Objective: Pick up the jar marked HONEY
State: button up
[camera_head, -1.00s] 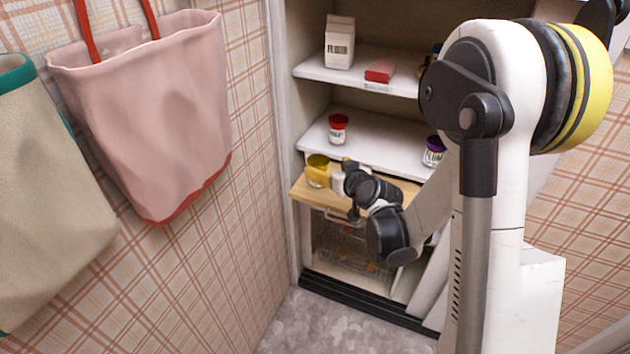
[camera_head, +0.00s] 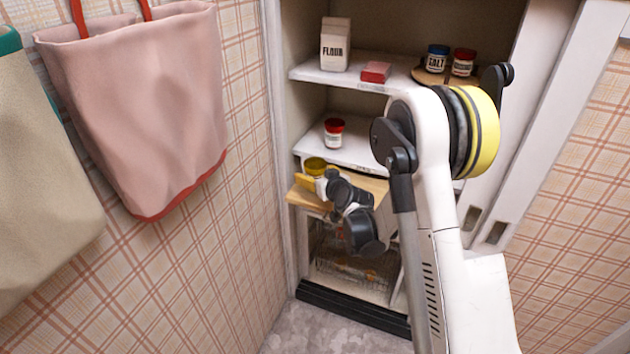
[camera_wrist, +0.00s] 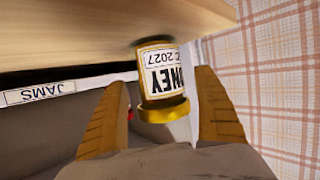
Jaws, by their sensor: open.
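The jar marked HONEY (camera_wrist: 159,78) has a yellow lid and a white label, and it shows upside down between my fingers in the wrist view. In the head view the same yellow-lidded jar (camera_head: 315,166) stands on the pull-out wooden board at the left. My gripper (camera_wrist: 162,110) is open, with one yellow-brown finger on each side of the jar and visible gaps to both. In the head view my gripper (camera_head: 312,184) is at the jar and partly covers its lower part.
The wooden board (camera_head: 370,187) lies below a white shelf with a red-lidded jar (camera_head: 334,132). The upper shelf holds a flour carton (camera_head: 335,44), a red box (camera_head: 376,72), a salt jar (camera_head: 437,57) and another jar (camera_head: 463,62). A wire basket (camera_head: 340,257) is below.

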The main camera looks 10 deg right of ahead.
jog(key=shift+w, duration=0.25)
jog(key=c, duration=1.5)
